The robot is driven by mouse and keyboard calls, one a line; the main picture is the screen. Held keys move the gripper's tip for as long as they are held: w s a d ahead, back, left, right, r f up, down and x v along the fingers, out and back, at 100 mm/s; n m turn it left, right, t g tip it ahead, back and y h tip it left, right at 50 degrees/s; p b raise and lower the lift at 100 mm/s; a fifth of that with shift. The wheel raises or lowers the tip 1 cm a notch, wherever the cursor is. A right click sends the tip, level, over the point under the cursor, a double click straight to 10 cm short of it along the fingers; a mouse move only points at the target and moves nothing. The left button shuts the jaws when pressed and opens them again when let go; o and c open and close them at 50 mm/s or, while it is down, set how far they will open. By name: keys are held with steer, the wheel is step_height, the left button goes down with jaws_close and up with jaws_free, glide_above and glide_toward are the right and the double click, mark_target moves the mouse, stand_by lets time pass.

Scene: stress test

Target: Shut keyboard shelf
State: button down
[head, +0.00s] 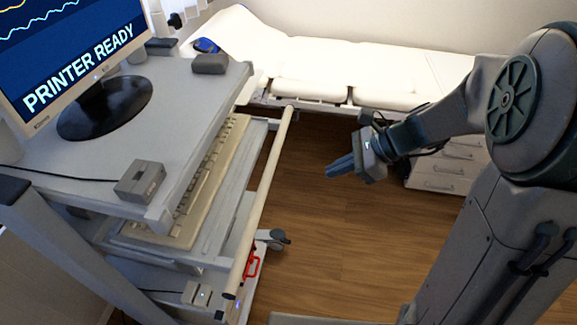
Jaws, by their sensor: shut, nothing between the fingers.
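The keyboard shelf (227,178) is a light grey tray below the top of a grey cart. It sticks out to the right from under the top, so it stands at least partly open. A beige keyboard (190,215) lies on it, its left part hidden under the cart top. A long cream bar handle (265,190) runs along the cart's right side, beyond the shelf's edge. My gripper (329,171) is shut and empty. It hangs in the air to the right of the handle, apart from it, with its fingers pointing left.
The cart top (185,105) carries a monitor (75,50) and small grey boxes. A white padded couch (340,72) stands at the back, with a white drawer unit (447,160) near its right end. Wooden floor (345,235) lies free between cart and arm.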

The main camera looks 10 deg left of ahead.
steer(key=w+a+f+m+p, duration=0.1)
steer(key=a+f, duration=0.5)
steer(key=a, duration=0.6)
steer(key=shift+w+f+m+y+p, duration=0.3)
steer(key=shift+w+f+y, duration=0.1)
steer(key=shift+w, duration=0.45)
